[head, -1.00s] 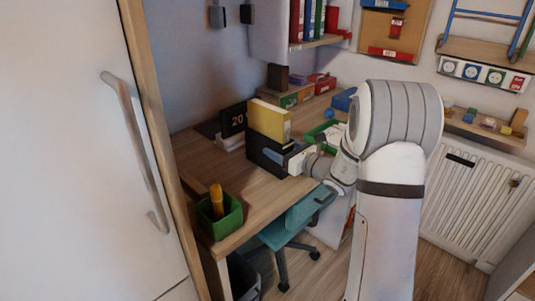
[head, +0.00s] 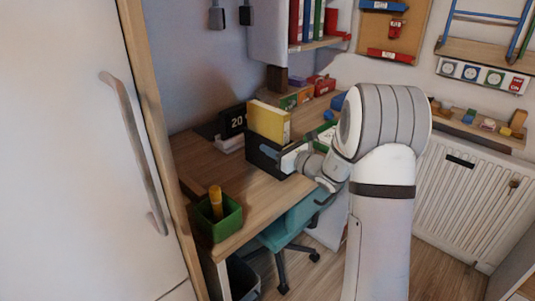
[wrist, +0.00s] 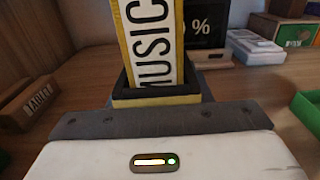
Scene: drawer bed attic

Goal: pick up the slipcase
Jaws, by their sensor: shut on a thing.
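The slipcase (head: 268,121) appears to be the upright yellow case on the desk, its lower part inside or behind a dark box-like shape (head: 262,158). In the wrist view the slipcase (wrist: 152,45) shows a white face with MUSIC in black letters and yellow edges. A low black-and-yellow rim (wrist: 155,97) surrounds its foot there. My gripper (head: 292,158) reaches in from the right against the lower part and is shut on it. Its fingertips and the exact contact are hidden. I cannot tell whether the slipcase is clear of the desk.
A black display (head: 232,120) stands behind on the left. A green pot (head: 218,217) sits at the desk's front left corner. A teal chair (head: 290,228) is below the desk. Small boxes (head: 297,97) stand at the back. The desk (head: 240,185) is clear between pot and slipcase.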

